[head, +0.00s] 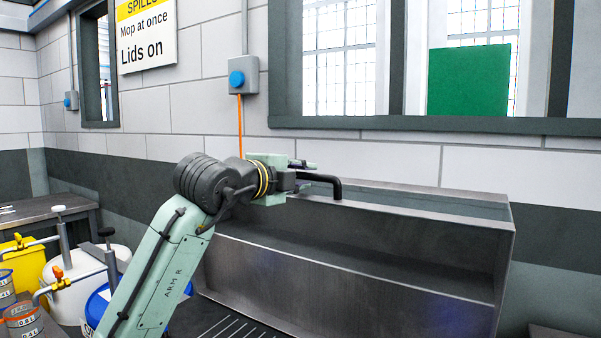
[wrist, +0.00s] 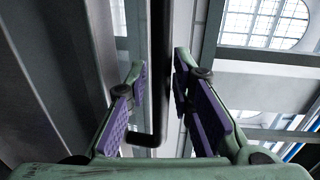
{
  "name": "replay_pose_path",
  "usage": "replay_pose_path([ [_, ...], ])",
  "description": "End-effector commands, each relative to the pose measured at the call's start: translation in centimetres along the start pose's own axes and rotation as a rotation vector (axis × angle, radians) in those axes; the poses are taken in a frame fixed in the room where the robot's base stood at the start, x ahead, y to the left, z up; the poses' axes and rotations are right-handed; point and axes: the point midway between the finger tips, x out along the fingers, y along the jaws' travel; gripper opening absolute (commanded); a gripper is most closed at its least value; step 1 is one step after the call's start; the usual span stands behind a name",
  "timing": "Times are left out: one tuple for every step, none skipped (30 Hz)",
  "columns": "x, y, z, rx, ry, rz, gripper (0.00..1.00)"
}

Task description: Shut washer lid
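The washer lid (head: 350,280) is a grey metal, shallow box-like panel. It stands raised in the head view, with its hollow inner side towards the camera. A black bar handle (head: 332,182) is at its top edge. My gripper (head: 306,176) is at this handle, near the lid's upper left part. In the wrist view my gripper (wrist: 160,88) is open, with purple pads on both fingers. The black handle (wrist: 161,60) runs between the fingers, with visible gaps beside it. The lid's grey metal (wrist: 40,90) fills the left of the wrist view.
Below the lid is a dark slatted surface (head: 230,328). At left stand a yellow bin (head: 22,268), a white drum (head: 75,290), a blue container (head: 97,305) and several cans with taps. A block wall with a window (head: 330,60) is behind the lid.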

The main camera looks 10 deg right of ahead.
Motion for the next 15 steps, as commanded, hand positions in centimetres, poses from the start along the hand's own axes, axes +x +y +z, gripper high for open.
replay_pose_path([
  [0.05,0.02,0.01,0.000,0.000,0.000,0.21],
  [0.05,0.03,0.02,0.000,0.000,0.000,0.21],
  [0.05,0.04,0.02,0.000,0.000,0.000,0.21],
  [0.04,0.04,0.02,0.000,0.000,0.000,0.21],
  [0.04,0.04,0.02,0.000,0.000,0.000,0.21],
  [0.03,0.04,0.01,0.000,0.000,0.000,0.21],
  [0.03,0.04,0.01,0.000,0.000,0.000,0.19],
  [0.03,0.04,0.01,0.000,0.000,0.000,0.17],
  [0.02,0.04,0.01,-0.001,0.000,0.000,0.15],
  [0.02,0.04,0.01,-0.001,0.000,0.000,0.13],
  [0.02,0.04,0.01,-0.001,0.000,0.000,0.11],
  [0.02,0.03,0.01,-0.001,0.000,0.000,0.08],
  [0.01,0.04,0.01,-0.001,0.000,0.000,0.06],
  [0.01,0.04,0.01,-0.001,0.000,0.000,0.04],
  [0.01,0.04,0.01,-0.001,0.000,0.000,0.01],
])
